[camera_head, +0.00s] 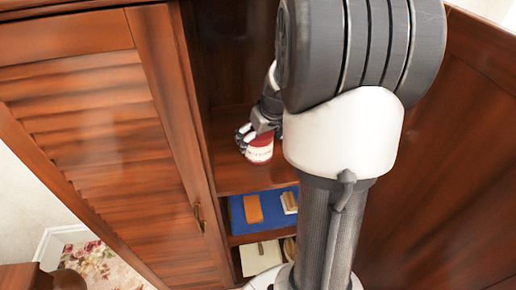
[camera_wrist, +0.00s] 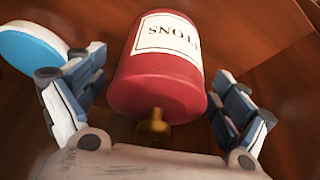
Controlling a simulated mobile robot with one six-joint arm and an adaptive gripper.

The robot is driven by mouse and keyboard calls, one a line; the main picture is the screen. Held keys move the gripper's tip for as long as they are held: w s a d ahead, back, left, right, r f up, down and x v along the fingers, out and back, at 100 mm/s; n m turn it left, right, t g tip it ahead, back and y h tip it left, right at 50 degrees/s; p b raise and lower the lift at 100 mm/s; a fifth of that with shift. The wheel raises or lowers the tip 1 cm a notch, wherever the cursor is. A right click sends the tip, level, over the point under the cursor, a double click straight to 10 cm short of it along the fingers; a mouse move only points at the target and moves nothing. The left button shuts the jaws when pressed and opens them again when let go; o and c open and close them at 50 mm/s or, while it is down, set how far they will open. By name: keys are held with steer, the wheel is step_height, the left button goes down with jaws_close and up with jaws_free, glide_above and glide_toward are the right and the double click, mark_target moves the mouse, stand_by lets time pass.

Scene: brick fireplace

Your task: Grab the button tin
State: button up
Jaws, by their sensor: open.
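The button tin (camera_head: 260,153) is a red cylinder with a white label, on the wooden cabinet shelf. My gripper (camera_head: 257,136) is at the tin from above and partly hides it. In the wrist view the tin (camera_wrist: 160,75) lies between the spread fingers of my gripper (camera_wrist: 157,82). Dark letters on its label appear upside down. A brass-coloured knob shows at the tin's end nearest my palm. The fingers are open, one on each side; a gap shows on the left, and the right finger is close to the tin. Whether it touches is unclear.
A blue-and-white round object (camera_wrist: 40,52) lies left of the tin. Below, a blue-lined compartment (camera_head: 238,213) holds an orange block (camera_head: 253,208) and a pale item (camera_head: 289,202). A louvred door (camera_head: 90,130) stands left; a wooden panel (camera_head: 450,170) bounds the right.

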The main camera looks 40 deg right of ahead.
steer(key=x, duration=0.2)
steer(key=shift+w+f, duration=0.15)
steer(key=shift+f, duration=0.1)
steer(key=shift+r, duration=0.1)
steer(key=shift+c, duration=0.3)
steer(key=c, duration=1.2)
